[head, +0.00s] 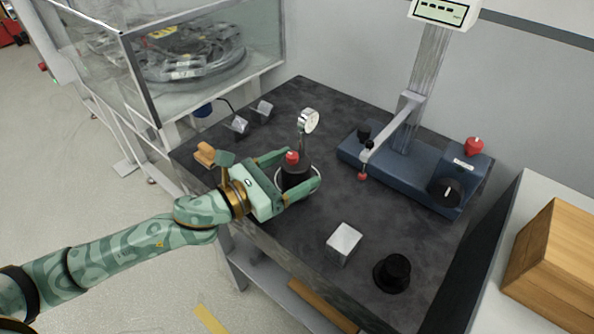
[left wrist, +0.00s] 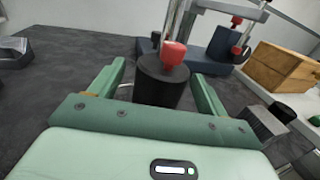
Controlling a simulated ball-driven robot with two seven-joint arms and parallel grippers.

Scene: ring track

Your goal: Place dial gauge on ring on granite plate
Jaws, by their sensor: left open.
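The dial gauge (head: 308,121) has a round white face on a thin post above a black cylindrical base with a red knob. It stands upright on the dark granite plate (head: 385,218). A pale ring (head: 319,178) shows around the foot of the base; how the base rests against it is partly hidden. My left gripper (head: 300,178) is open, with a finger on either side of the base. In the left wrist view the black base (left wrist: 161,83) and red knob (left wrist: 173,54) are between the open fingers, with gaps visible. The gauge face is out of that view. My right gripper is not in view.
A blue instrument (head: 410,178) with a grey column stands at the back right. A metal block (head: 343,241) and a black knob-shaped piece (head: 392,272) sit at the front right. An orange-brown block (head: 206,153) and metal blocks (head: 239,125) are at the left. A wooden box (head: 555,260) is beyond the plate.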

